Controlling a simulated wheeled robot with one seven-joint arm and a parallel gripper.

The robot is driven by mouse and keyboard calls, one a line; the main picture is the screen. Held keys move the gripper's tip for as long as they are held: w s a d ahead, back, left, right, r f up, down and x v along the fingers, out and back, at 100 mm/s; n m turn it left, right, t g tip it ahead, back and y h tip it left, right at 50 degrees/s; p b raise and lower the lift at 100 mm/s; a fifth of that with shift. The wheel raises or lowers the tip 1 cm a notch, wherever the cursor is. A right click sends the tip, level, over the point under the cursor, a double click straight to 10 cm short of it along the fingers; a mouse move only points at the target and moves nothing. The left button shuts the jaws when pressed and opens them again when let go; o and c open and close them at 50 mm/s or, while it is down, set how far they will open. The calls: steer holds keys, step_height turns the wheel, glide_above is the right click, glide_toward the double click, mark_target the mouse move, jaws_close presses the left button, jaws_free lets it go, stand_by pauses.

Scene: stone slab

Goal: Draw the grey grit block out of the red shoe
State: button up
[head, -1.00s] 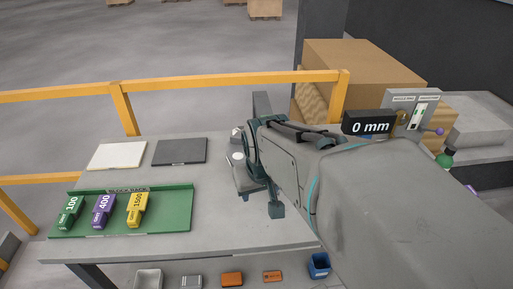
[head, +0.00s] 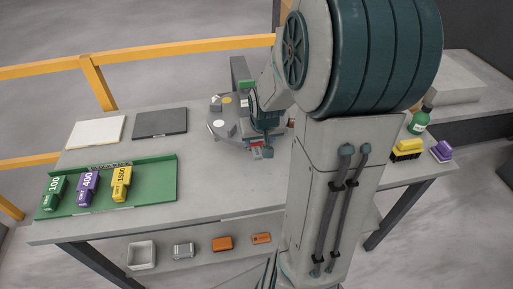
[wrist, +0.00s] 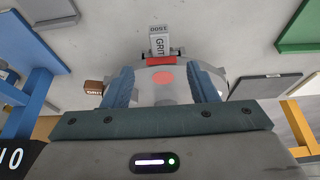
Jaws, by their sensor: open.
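I cannot tell whether the fingers touch anything.
A green rack (head: 150,190) holds green, purple and yellow blocks at the left. A white slab (head: 96,131) and a dark slab (head: 160,123) lie behind it. A yellow brush (head: 407,148) and green bottle (head: 420,120) stand at right. A brown block (wrist: 93,88) shows in the wrist view.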

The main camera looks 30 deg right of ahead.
mark_target(257, 151)
steer(key=b+x, duration=0.2)
steer(key=x, duration=0.7)
steer(key=shift+w+f, duration=0.1)
steer(key=shift+w, duration=0.05)
jaws_close()
